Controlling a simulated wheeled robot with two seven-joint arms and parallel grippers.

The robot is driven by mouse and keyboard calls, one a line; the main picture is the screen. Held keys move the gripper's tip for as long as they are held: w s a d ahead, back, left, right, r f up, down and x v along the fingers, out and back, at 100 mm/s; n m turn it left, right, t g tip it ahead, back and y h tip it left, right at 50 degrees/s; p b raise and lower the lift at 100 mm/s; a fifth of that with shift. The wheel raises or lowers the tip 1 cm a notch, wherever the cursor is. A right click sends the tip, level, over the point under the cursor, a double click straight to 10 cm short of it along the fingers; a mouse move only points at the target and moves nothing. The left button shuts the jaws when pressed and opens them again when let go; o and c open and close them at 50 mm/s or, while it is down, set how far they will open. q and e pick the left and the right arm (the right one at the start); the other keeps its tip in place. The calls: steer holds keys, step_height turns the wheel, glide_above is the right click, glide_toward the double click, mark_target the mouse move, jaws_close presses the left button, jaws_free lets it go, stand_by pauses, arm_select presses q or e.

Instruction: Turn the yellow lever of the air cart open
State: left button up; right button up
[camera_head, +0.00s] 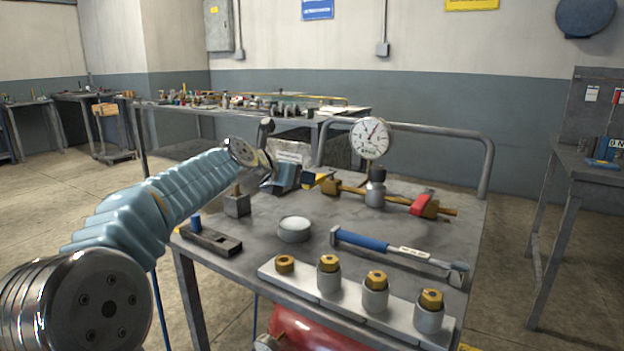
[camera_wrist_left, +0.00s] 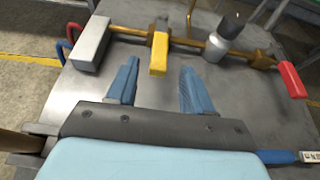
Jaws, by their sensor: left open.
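The air cart's yellow lever (camera_wrist_left: 159,54) sits on a brass pipe (camera_wrist_left: 130,32) and points toward my left gripper (camera_wrist_left: 160,68). That gripper is open. In the wrist view the lever's near end shows between the two blue fingertips, with gaps on both sides; I cannot tell its depth. In the head view the left gripper (camera_head: 287,178) is just left of the yellow lever (camera_head: 316,180), which is partly hidden. A red lever (camera_head: 421,204) is at the pipe's right end. A round gauge (camera_head: 370,138) stands upright on the pipe. My right gripper is not in view.
A grey rail (camera_head: 470,137) rises behind. A red tank (camera_head: 305,330) is below.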

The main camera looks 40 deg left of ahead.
mark_target(320, 180)
arm_select(q)
steer(key=x, duration=0.6)
steer(key=shift+w+f, duration=0.1)
steer(key=shift+w, duration=0.15)
jaws_close()
